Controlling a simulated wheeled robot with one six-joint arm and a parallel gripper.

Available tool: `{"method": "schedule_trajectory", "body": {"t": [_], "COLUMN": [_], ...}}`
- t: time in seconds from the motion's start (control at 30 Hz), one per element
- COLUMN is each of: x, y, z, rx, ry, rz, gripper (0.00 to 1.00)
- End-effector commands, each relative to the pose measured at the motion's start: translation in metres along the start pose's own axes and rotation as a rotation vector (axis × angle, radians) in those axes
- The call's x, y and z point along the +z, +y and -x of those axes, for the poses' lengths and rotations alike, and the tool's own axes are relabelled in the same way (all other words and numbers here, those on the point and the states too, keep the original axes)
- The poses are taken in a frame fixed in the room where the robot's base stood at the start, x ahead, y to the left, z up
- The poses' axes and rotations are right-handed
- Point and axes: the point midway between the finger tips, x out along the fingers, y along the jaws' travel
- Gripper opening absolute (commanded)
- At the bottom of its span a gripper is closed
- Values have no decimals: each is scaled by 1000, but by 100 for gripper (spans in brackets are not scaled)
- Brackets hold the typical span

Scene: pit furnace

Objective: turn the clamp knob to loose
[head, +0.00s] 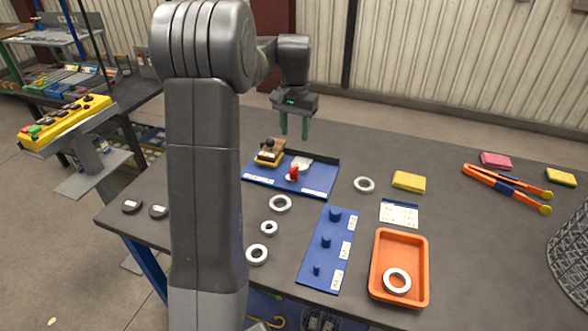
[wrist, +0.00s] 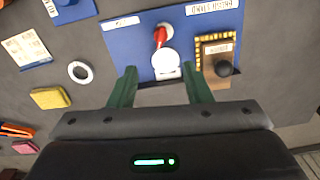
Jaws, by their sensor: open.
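A blue panel (head: 318,184) lies on the dark table below my gripper. On it are a red handle (head: 293,173) with a white base (head: 302,163) and a yellow-edged block (head: 270,157) with a black knob (head: 269,144). The wrist view shows the red handle (wrist: 160,37), white base (wrist: 165,62) and black knob (wrist: 223,68). I cannot read the labels to tell which is the clamp knob. My gripper (head: 295,135) is open and empty, above the panel's back edge. In the wrist view its fingers (wrist: 159,72) appear either side of the white base, apart from it.
A blue peg board (head: 317,268) and an orange tray (head: 376,284) with a white ring (head: 397,281) stand in front. Several loose rings, a yellow sponge (head: 409,182) and orange tongs (head: 500,184) lie around. My arm hides part of the table's left side.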

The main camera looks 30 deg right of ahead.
Motion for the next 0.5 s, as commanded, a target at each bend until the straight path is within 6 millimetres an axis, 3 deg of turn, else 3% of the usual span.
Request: {"method": "schedule_trajectory", "body": {"t": [0.27, 0.5], "x": [1, 1], "y": [-3, -2], "z": [-19, -68], "rx": [10, 10], "ry": [2, 1], "rz": [-44, -43], "gripper": [45, 45]}}
